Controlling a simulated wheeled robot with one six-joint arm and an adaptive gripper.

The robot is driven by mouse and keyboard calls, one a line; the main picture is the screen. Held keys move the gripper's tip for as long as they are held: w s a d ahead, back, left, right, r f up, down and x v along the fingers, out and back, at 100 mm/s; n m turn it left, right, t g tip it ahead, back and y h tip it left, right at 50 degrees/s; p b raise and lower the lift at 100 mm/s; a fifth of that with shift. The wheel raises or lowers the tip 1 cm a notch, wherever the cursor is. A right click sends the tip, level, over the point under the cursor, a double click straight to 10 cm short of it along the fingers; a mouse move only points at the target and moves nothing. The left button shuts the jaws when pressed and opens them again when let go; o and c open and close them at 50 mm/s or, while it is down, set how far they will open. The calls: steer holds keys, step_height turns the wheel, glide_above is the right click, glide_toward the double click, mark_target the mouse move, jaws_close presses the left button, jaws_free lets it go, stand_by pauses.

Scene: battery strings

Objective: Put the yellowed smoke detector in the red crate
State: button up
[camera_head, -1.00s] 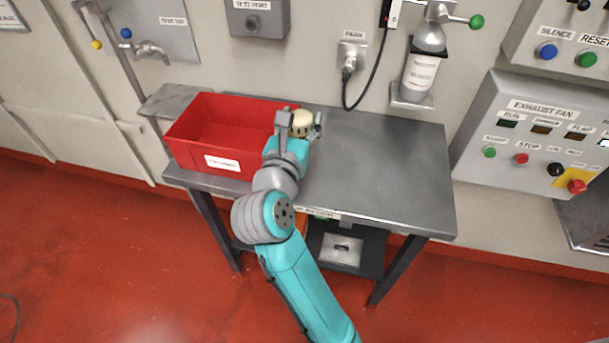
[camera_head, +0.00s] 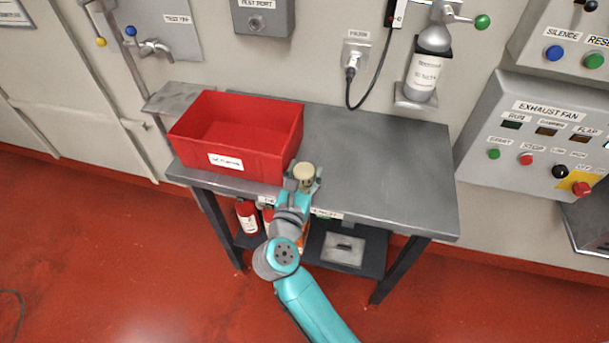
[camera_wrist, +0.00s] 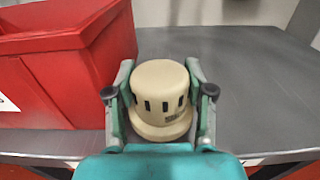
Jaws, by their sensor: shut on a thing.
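The yellowed smoke detector (camera_head: 303,171) is a cream, round-topped cylinder with dark slots, held upright between the fingers of my gripper (camera_head: 302,181). In the wrist view the detector (camera_wrist: 158,95) fills the space between both fingers of my gripper (camera_wrist: 160,100). The red crate (camera_head: 270,164) stands on the left of the grey table, with a white label on its front. Its visible inside looks empty. The detector is outside the crate, off its front right corner. In the wrist view the crate (camera_wrist: 60,85) is to the left. Whether the detector touches the table is hard to tell.
The grey table (camera_head: 380,150) is clear to the right of the crate. A gas bottle (camera_head: 425,70) and a plugged cable (camera_head: 352,75) are on the wall behind. Red bottles (camera_head: 247,217) and a grey box (camera_head: 342,250) are on the lower shelf.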

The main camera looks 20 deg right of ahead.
steer(key=shift+f, duration=0.75)
steer(key=shift+f, duration=0.1)
steer(key=o, duration=0.9)
steer(key=v, duration=1.2)
steer(key=shift+s+d, duration=0.1)
